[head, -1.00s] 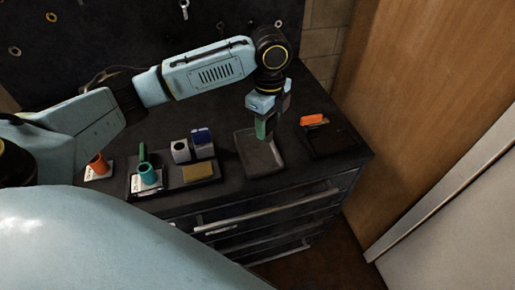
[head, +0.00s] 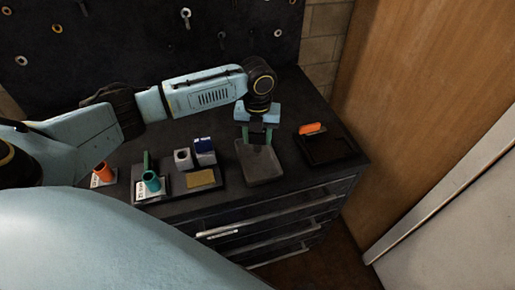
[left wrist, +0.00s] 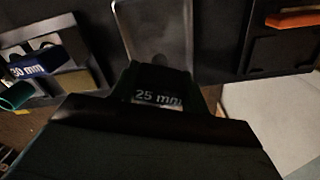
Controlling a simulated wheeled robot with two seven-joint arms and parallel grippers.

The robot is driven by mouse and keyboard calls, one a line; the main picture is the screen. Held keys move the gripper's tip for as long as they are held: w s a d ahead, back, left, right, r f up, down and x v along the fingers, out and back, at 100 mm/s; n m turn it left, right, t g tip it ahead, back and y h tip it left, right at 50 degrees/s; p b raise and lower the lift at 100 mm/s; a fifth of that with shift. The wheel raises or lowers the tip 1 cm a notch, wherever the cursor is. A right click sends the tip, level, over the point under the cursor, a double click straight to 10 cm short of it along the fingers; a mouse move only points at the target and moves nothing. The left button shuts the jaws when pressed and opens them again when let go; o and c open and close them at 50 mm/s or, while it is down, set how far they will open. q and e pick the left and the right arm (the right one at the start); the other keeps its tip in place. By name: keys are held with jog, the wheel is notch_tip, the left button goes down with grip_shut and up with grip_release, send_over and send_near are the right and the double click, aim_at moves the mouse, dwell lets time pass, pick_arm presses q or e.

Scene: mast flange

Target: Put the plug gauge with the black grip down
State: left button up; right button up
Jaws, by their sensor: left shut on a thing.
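The plug gauge with the black grip (head: 257,131) is between the greenish fingers of my left gripper (head: 257,136). In the left wrist view its black grip (left wrist: 158,86) shows a "25 mm" label. My left gripper is shut on it, above the grey shallow tray (head: 262,173) on the black cabinet top. The tray also shows in the left wrist view (left wrist: 150,20). The gauge's lower end is dark and small in the head view, so I cannot tell whether it touches the tray. My right gripper is not in view.
A dark tray (head: 335,155) with an orange-gripped piece (head: 312,128) stands to the right.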

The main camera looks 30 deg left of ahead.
aim_at(258, 147)
pick_arm(q)
jog(key=shift+f, duration=2.3)
jog(key=shift+f, duration=0.15)
jog(key=o, duration=1.1)
notch_tip(258, 147, up, 12)
jog(key=shift+r, duration=0.15)
